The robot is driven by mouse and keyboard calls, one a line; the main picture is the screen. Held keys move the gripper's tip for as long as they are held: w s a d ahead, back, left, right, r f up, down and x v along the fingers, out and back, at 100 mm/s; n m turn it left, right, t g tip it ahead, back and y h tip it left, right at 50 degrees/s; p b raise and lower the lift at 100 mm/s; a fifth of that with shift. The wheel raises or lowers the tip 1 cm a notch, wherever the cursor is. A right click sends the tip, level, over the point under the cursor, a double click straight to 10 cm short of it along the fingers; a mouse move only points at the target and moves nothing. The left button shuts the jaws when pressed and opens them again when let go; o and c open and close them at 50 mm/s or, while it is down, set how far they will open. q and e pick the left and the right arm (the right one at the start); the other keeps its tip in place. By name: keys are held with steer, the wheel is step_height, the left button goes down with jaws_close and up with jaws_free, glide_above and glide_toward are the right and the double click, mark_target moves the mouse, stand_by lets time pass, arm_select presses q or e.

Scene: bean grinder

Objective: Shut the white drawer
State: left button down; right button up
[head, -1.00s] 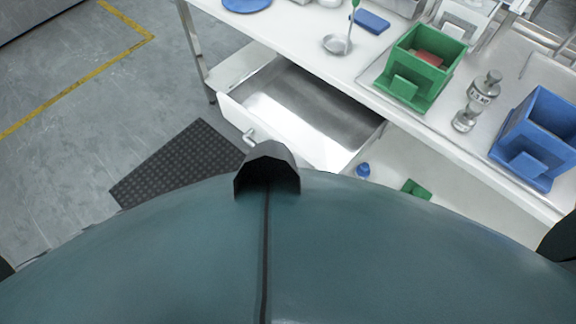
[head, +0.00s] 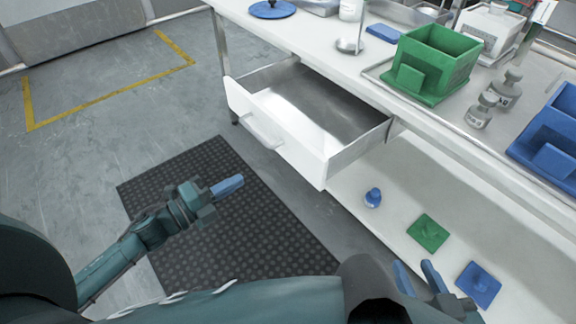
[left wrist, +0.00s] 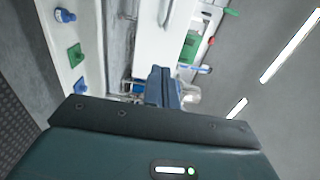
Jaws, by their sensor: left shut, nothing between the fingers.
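The white drawer (head: 303,163) is pulled out from under the white table in the head view. Its metal inside is empty, and its handle (head: 262,132) is on the front panel. My left gripper (head: 228,187) is shut and empty over the dark floor mat, in front of and apart from the drawer. Its blue fingers also show together in the left wrist view (left wrist: 160,86). My right gripper (head: 418,268) is at the bottom of the head view, its two blue fingers apart with nothing seen between them. It is to the right of the drawer.
The table (head: 300,35) holds a green bin (head: 432,65), a blue bin (head: 548,135) and metal weights (head: 482,110). A lower shelf (head: 390,185) carries a blue knob (head: 373,198), a green lid (head: 428,233) and a blue lid (head: 478,285). The floor mat (head: 215,245) is clear.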

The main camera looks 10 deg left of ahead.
mark_target(290, 150)
arm_select(q)
steer(key=x, duration=1.3)
steer(key=shift+w+d, duration=0.1)
steer(key=shift+w, duration=0.1)
arm_select(e)
steer(key=shift+a+f, duration=0.2)
steer(key=shift+f, duration=0.15)
steer(key=shift+w, duration=0.1)
